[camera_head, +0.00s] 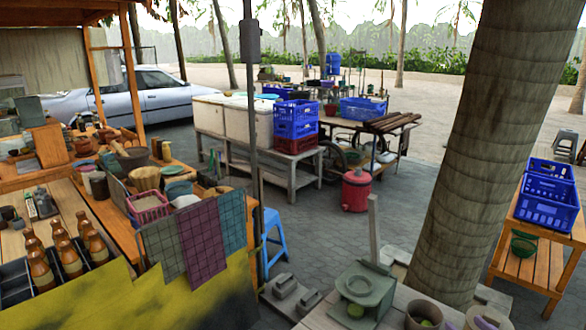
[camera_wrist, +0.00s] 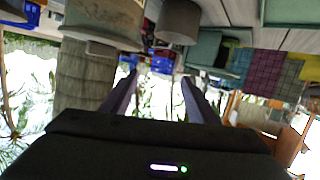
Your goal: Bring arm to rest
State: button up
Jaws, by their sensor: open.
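My gripper (camera_wrist: 158,82) shows in the wrist view, where the scene appears upside down. Its two dark fingers stand well apart, and nothing is held between them. Beyond the fingers are bright background and greenery. A round clay-like pot (camera_wrist: 104,22) and a second, darker pot (camera_wrist: 178,22) hang into the top of that view, clear of the fingers. My gripper does not show in the head view. A clay mortar (camera_head: 133,159) stands on the wooden stall at left in the head view.
A thick tree trunk (camera_head: 480,150) rises at right in the head view. A grey-green stand (camera_head: 362,290) and small pots (camera_head: 424,316) sit on the near counter. A thin metal pole (camera_head: 252,130) stands at the middle left. Paved floor (camera_head: 330,225) lies open between the stalls.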

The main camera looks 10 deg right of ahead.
jog(key=w+a+r+g+h, duration=0.4)
jog(key=w+a+r+g, duration=0.1)
jog(key=a+r, duration=0.65)
jog(key=s+a+r+g+y, duration=0.1)
jog(key=s+a+y, duration=0.1)
jog(key=s+a, duration=0.3)
jog(key=s+a+r+g+y, duration=0.1)
jog(key=s+a, duration=0.4)
jog(key=a, duration=0.6)
jog(key=s+a+r+g+y, duration=0.1)
jog(key=s+a+g+y, duration=0.1)
jog(key=s+a, duration=0.3)
jog(key=a, duration=0.3)
jog(key=shift+s+a+y, duration=0.2)
jog(key=shift+s+y, duration=0.1)
jog(key=shift+s, duration=0.05)
jog(key=shift+d, duration=0.15)
